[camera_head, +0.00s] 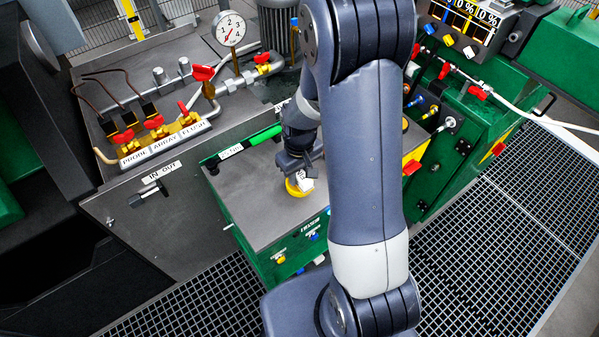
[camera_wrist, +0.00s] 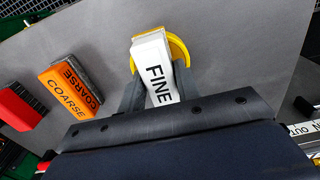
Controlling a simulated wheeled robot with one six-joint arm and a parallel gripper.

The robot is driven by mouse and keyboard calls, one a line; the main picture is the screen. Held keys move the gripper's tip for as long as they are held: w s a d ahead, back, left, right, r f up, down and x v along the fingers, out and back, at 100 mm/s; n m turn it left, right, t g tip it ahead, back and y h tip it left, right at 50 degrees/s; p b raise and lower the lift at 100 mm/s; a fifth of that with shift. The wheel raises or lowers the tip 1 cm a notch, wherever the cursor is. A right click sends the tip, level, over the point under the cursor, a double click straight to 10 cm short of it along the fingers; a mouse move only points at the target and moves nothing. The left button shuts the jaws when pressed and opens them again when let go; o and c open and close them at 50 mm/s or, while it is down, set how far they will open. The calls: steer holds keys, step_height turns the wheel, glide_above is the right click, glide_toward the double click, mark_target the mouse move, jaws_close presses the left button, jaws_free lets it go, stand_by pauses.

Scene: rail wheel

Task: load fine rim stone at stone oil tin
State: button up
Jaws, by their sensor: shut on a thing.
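My gripper (camera_wrist: 157,82) is shut on a white stone marked FINE (camera_wrist: 156,68), one finger along each side. In the head view my gripper (camera_head: 299,170) is low over the grey top of a green cabinet, with the white stone (camera_head: 306,184) partly showing. A yellow round thing (camera_head: 293,190), likely the oil tin, is right at the stone. In the wrist view its yellow rim (camera_wrist: 181,50) curves behind the stone's far end. The stone hides most of it. I cannot tell whether the stone touches it or is inside it.
An orange block marked COARSE (camera_wrist: 66,92) and a red block (camera_wrist: 22,106) lie left of my gripper in the wrist view. The grey cabinet top (camera_head: 240,190) is clear left of the tin. A pipe bench with valves (camera_head: 150,135) stands at the left.

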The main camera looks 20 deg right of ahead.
steer(key=shift+r+p, duration=2.55)
steer(key=shift+r, duration=0.95)
